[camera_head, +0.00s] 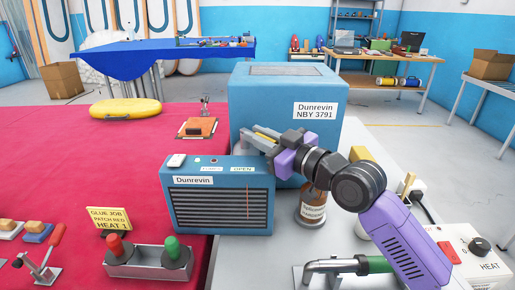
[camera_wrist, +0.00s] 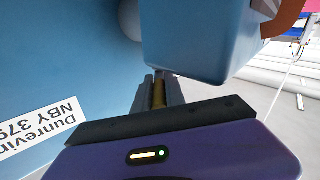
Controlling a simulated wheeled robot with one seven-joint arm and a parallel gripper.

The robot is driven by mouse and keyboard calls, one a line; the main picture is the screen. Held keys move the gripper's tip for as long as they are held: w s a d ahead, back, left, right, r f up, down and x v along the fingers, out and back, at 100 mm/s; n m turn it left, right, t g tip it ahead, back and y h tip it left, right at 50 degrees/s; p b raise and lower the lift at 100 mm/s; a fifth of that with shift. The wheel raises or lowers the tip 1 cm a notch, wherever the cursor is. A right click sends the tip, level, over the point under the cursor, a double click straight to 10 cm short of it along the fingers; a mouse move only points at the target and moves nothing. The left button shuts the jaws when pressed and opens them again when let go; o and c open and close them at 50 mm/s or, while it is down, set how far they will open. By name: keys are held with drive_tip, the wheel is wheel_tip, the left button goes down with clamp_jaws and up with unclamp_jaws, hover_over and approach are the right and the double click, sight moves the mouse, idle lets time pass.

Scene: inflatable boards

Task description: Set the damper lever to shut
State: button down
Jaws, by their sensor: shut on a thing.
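The small blue Dunrevin unit (camera_head: 221,198) has a slatted grille, with a label reading OPEN (camera_head: 242,169) at the right of its front top edge and a second, hard-to-read label (camera_head: 212,169) left of it. My gripper (camera_head: 256,139) is at the unit's top right, on the OPEN side. In the wrist view my gripper (camera_wrist: 158,90) is shut on a narrow brass-coloured piece, which appears to be the damper lever (camera_wrist: 158,97). The lever's base and pivot are hidden by my gripper and the unit.
The large blue Dunrevin NBY 3791 box (camera_head: 285,95) stands close behind my gripper. A metal holder with red and green knobs (camera_head: 148,263) is in front. A HEAT box (camera_head: 475,252) is at right.

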drive_tip(key=shift+w+d, duration=0.1)
idle(0.5)
drive_tip(key=c, duration=1.4)
unclamp_jaws()
